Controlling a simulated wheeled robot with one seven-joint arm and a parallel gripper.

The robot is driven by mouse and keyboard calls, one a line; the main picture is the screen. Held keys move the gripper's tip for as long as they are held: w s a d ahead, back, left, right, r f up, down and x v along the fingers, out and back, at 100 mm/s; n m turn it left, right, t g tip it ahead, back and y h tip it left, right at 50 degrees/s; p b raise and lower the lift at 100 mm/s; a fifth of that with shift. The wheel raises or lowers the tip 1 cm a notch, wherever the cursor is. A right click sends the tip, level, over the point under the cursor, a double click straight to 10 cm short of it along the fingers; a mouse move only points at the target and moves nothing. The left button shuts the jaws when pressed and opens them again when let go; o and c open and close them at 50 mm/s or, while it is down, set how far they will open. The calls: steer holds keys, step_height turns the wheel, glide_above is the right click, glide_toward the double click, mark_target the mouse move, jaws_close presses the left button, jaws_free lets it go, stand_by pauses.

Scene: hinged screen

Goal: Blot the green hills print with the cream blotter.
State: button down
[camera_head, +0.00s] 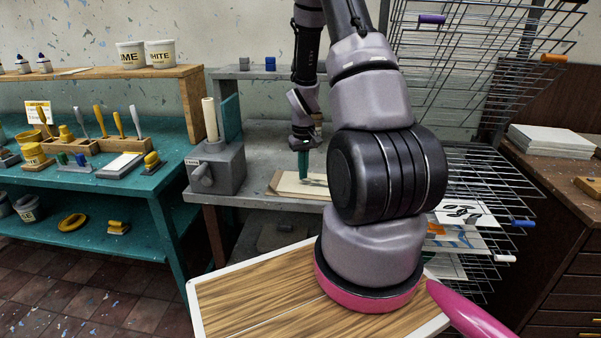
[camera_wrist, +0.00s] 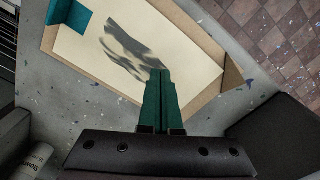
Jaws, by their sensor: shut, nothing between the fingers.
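My gripper (camera_head: 303,178) points down over a tan board (camera_head: 272,185) on the grey bench, its teal fingers shut and empty. In the wrist view the shut fingers (camera_wrist: 160,78) overlap the near edge of a cream sheet (camera_wrist: 185,50), which looks like the cream blotter. The sheet lies on the tan board (camera_wrist: 232,78), and a dark grey shadow falls across it. I cannot tell whether the fingertips touch the sheet. No green hills print can be made out; I cannot tell whether it is under the sheet.
A grey box with a crank (camera_head: 215,168) stands left of the board. A wire rack (camera_head: 490,185) at right holds several prints, one with black marks (camera_head: 465,213). A teal block (camera_wrist: 68,15) sits at the board's corner. The teal shelf (camera_head: 100,180) holds tools.

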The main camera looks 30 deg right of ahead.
mark_target(323, 187)
steer(key=shift+w+d, duration=0.2)
steer(key=shift+d, duration=0.85)
steer(key=shift+w+d, duration=0.15)
steer(key=shift+d, duration=0.85)
steer(key=shift+f, duration=1.1)
steer(key=shift+r, duration=1.1)
steer(key=shift+s, duration=0.1)
steer(key=shift+s+d, duration=0.1)
steer(key=shift+s, duration=0.65)
steer(key=shift+s+d, duration=0.15)
steer(key=shift+s, duration=0.8)
steer(key=shift+s+d, duration=0.1)
steer(key=shift+s, duration=0.85)
steer(key=shift+f, duration=1.1)
